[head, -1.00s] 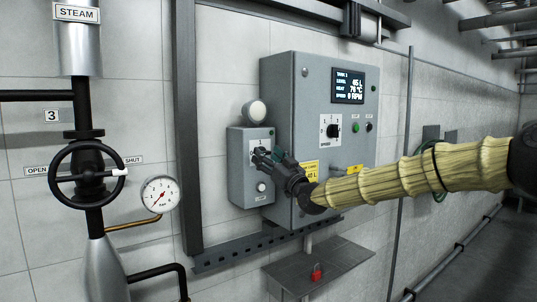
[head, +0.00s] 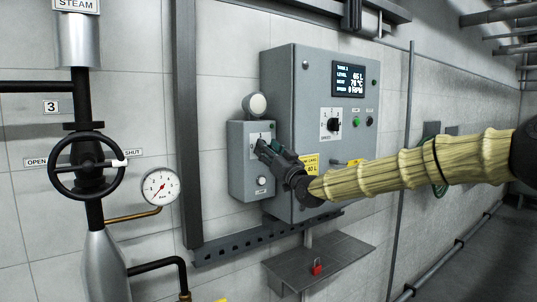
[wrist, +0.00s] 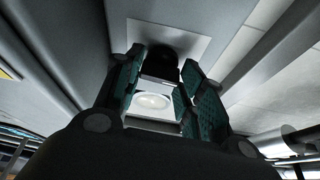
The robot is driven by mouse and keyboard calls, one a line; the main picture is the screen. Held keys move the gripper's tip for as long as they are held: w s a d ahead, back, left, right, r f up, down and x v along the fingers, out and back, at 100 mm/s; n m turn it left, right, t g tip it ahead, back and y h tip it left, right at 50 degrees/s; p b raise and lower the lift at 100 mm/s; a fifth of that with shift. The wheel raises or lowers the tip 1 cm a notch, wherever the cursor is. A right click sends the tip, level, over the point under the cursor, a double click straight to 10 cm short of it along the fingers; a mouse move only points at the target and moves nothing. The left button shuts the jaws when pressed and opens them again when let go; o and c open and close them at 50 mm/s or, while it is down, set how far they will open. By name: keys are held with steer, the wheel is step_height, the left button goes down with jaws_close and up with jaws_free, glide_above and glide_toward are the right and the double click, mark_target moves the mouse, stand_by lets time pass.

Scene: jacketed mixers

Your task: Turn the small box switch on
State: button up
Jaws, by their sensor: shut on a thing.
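The small grey switch box (head: 238,170) is on the wall, left of the larger control cabinet. Its white switch plate (head: 259,137) is partly covered by my gripper (head: 264,149). In the wrist view, the black switch knob (wrist: 164,68) stands in front of the white plate (wrist: 150,36). My gripper (wrist: 163,72) has its teal-padded fingers on either side of the knob, shut on it. The head view does not clearly show the knob's setting. A white round button (head: 262,181) is below the plate; a round pale lamp (head: 256,105) is above the box.
The large grey cabinet (head: 284,90) stands close on the right, with a display (head: 348,79) and its own selector (head: 333,124). Below are a metal rail (head: 225,250) and a shelf (head: 330,256) with a red padlock (head: 316,266). A steam valve wheel (head: 52,170) is at the left.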

steer(key=m+h+b, duration=0.1)
steer(key=m+h, duration=0.2)
steer(key=m, duration=0.4)
steer(key=m+h+b, duration=0.2)
steer(key=m, duration=0.4)
steer(key=r+m+h+b, duration=0.1)
steer(key=m+h+b, duration=0.1)
steer(key=m, duration=0.5)
steer(key=shift+s+a+m+g+h, duration=0.2)
steer(key=shift+m+g+h, duration=0.15)
steer(key=shift+h, duration=0.45)
steer(key=shift+f+m, duration=0.1)
steer(key=shift+m, duration=0.15)
steer(key=o, duration=1)
steer(key=shift+s, duration=0.15)
steer(key=v, duration=1.1)
steer(key=shift+s+d, duration=0.25)
steer(key=shift+s, duration=0.05)
